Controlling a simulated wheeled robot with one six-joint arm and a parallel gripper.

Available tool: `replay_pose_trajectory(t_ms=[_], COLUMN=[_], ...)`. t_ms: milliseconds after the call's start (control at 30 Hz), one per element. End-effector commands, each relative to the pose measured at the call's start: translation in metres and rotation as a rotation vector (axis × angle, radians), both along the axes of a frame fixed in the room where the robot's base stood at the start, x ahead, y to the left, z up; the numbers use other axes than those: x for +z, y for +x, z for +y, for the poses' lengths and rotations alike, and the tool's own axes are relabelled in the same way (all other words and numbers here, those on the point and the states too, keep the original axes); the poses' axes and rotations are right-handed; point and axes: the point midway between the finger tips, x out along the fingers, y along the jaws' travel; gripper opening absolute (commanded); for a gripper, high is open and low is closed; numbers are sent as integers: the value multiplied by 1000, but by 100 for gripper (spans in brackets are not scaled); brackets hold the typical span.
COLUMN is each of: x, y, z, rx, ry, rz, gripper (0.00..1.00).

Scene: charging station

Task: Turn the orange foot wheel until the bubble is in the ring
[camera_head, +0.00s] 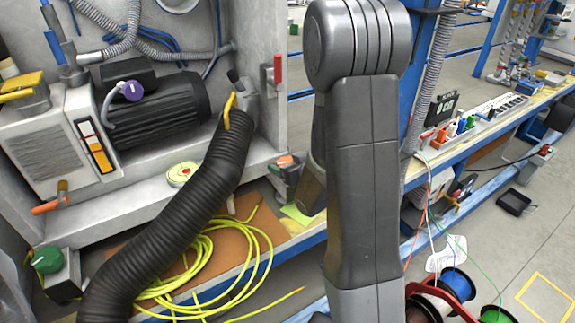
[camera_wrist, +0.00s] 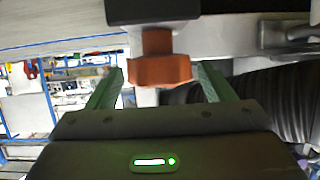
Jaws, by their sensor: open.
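The orange foot wheel (camera_wrist: 158,71) is a faceted knob on a short orange stem under a dark block in the wrist view. My gripper (camera_wrist: 162,68) is open, with one green finger on each side of the wheel. Gaps show between the fingers and the wheel. In the head view a small orange part (camera_head: 285,160) beside my arm may be this wheel; my arm hides my gripper there. A round yellow-green disc (camera_head: 181,173) on the grey ledge may be the bubble level. Its bubble and ring are too small to make out.
A thick black hose (camera_head: 170,230) curves down left of my arm. A black motor (camera_head: 157,110) stands on the ledge. A yellow cable coil (camera_head: 215,265) lies on the lower board. A blue-edged bench (camera_head: 455,125) with sockets is at right. Grey floor is open at far right.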

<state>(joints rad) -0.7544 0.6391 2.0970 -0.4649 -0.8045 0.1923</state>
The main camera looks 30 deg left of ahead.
Motion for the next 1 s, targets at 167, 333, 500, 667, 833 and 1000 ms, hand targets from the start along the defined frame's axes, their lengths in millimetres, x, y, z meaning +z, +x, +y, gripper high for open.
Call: replay_pose_trajectory(t_ms=[167, 333, 500, 667, 833, 1000], x=[-2, -2, -2, -2, -2, -1], y=[2, 2, 2, 2, 2, 3], z=[5, 5, 4, 4, 4, 3], rx=[0, 0, 0, 0, 12, 58], ry=[1, 1, 1, 1, 0, -1], rz=[0, 0, 0, 0, 0, 1], gripper=[75, 75, 46, 32, 32, 32])
